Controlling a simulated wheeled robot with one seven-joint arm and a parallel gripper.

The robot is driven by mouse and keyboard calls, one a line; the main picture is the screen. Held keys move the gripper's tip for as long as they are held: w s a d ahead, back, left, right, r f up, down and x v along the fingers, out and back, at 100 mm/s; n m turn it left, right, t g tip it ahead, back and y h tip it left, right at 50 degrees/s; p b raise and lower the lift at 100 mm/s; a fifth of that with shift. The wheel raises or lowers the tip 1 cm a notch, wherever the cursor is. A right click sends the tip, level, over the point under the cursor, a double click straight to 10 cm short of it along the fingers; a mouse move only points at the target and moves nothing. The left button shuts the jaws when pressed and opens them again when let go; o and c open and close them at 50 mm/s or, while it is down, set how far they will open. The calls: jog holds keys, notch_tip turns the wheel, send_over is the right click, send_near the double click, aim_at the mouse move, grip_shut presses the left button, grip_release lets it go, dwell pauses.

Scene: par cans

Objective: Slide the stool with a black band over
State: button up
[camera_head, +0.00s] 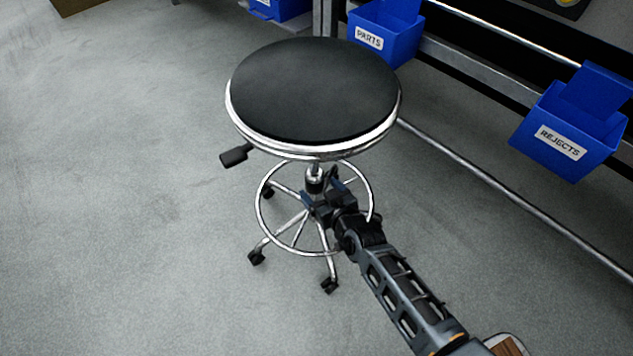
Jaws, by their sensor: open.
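A stool (315,90) with a round black seat and a shiny chrome rim stands upright on the grey floor. Its short post has a black collar under the seat. A chrome foot ring (262,225) and several castored legs show below, partly covered by my arm. A black lever sticks out at the left under the seat. My gripper (320,187) is open, below the seat's front edge, with its fingers close to the post in the picture. I cannot tell whether they touch it.
A metal rack (480,178) runs along the right behind the stool. Its blue bins include one labelled PARTS (385,35) and one labelled REJECTS (572,120). The floor (110,200) to the left is clear.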

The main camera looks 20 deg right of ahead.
jog(key=p+v, duration=0.1)
jog(key=v, duration=0.2)
jog(key=shift+s+r, duration=0.15)
jog(key=shift+s, duration=0.3)
jog(key=d+v, duration=0.1)
jog(key=v, duration=2.9)
jog(key=s+r+t+h, duration=0.1)
jog(key=s+r, duration=0.5)
jog(key=r, duration=0.3)
jog(key=s+r, duration=0.5)
jog(key=r, duration=0.4)
notch_tip(320, 180, up, 32)
jog(key=p, duration=3.2)
jog(key=shift+a+m, duration=0.3)
jog(key=shift+m, duration=0.1)
